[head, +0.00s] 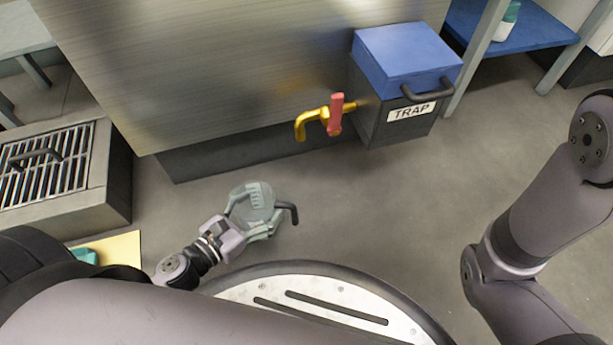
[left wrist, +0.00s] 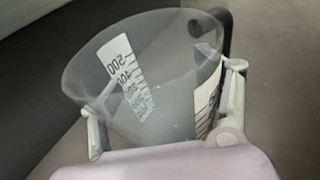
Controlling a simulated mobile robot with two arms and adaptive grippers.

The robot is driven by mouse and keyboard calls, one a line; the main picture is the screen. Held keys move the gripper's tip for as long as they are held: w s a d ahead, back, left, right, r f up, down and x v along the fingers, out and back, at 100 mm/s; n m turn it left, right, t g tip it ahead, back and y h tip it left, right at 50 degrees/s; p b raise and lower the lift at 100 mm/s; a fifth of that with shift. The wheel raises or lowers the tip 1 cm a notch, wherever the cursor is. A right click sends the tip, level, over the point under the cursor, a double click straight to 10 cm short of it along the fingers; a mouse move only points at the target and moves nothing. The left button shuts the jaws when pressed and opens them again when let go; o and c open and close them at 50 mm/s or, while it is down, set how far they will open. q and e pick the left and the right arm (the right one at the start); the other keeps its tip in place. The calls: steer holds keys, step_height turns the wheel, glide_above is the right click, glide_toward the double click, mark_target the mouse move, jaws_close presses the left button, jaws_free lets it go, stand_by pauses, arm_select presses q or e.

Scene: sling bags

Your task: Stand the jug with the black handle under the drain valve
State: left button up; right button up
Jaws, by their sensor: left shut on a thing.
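The jug (head: 253,200) is clear grey with a white measuring scale and a black handle (head: 290,212) on its right side. My left gripper (head: 254,216) is shut around the jug's body. In the left wrist view the jug (left wrist: 155,70) stands between the two fingers (left wrist: 165,115), its open rim toward the camera. The drain valve (head: 318,118) is a yellow spout with a red lever, coming from the side of the trap box. The jug is below and left of the valve in the head view, apart from it. Whether the jug touches the floor is unclear.
The trap box (head: 412,85) has a blue lid and stands against a metal cabinet (head: 230,60). A floor grate (head: 45,168) in a raised frame is at left. A yellow sheet (head: 118,248) lies near it. Grey floor (head: 390,210) is clear at right.

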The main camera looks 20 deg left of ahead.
arm_select(q)
steer(key=x, duration=0.8)
steer(key=b+x, duration=0.1)
steer(key=x, duration=0.7)
steer(key=shift+w+f+b, duration=0.1)
steer(key=shift+f+b, duration=0.15)
steer(key=shift+b, duration=0.05)
steer(key=shift+r, duration=0.15)
steer(key=o, duration=1.3)
steer(key=shift+c, duration=0.2)
